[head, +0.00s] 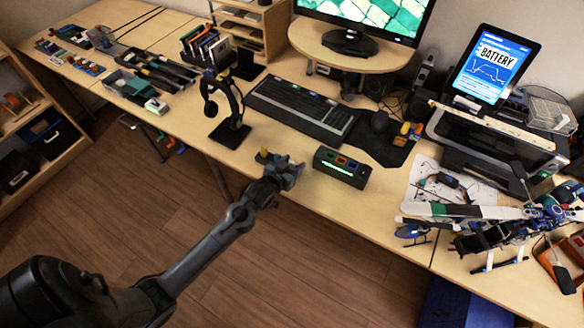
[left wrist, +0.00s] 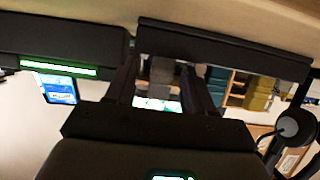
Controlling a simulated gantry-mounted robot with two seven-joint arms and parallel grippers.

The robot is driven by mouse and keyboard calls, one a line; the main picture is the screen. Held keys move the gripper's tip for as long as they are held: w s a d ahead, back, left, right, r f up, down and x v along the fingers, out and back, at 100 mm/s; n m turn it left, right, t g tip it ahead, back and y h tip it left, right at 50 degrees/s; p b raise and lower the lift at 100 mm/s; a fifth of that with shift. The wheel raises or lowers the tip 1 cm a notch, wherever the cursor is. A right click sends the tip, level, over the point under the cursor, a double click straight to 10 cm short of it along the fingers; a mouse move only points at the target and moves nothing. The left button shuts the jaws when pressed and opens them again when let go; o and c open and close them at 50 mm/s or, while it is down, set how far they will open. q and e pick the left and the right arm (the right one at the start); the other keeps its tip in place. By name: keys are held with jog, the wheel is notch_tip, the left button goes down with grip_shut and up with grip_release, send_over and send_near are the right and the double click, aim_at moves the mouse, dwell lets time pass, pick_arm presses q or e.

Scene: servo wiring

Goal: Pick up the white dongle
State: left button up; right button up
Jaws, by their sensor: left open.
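My left gripper (head: 288,172) is over the front edge of the desk (head: 290,135), between the headphone stand and a black box with a green-lit strip (head: 341,168). It is open. In the left wrist view its dark fingers (left wrist: 160,85) stand apart, with pale grey shapes between them that I cannot identify. A small yellow-green object (head: 263,155) lies at the desk edge just left of the gripper. I cannot make out a white dongle for certain in either view. My right gripper is not in view.
The headphone stand (head: 230,130) is close on the left. A model helicopter (head: 480,222) and a printer (head: 490,137) crowd the right. Bare floor (head: 270,265) lies in front.

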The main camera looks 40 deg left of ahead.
pick_arm(q)
grip_shut()
jog(key=shift+r, duration=0.15)
